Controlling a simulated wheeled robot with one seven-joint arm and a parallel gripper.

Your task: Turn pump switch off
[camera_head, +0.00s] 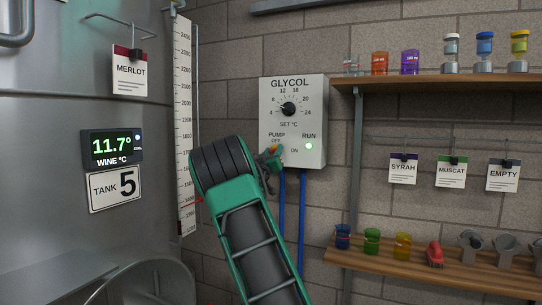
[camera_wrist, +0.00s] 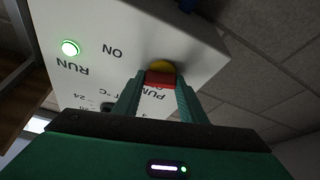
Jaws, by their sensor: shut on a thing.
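The pump switch is a red handle on a yellow base (camera_wrist: 161,68), on the front of the white GLYCOL box (camera_head: 308,88). My gripper (camera_wrist: 158,84) is shut on the red handle, one green finger on each side. In the head view my gripper (camera_head: 269,159) is at the lower left of the box and hides most of the switch. I cannot tell which way the handle points. The RUN light (camera_head: 309,146) is lit green and also shows in the wrist view (camera_wrist: 70,48).
A temperature dial (camera_head: 288,108) sits above the switch. Blue hoses (camera_head: 302,205) hang below the box. The steel tank (camera_head: 60,235) with a level scale (camera_head: 184,120) stands left. An upper shelf (camera_head: 440,85) and lower shelf (camera_head: 430,268) with small items are at right.

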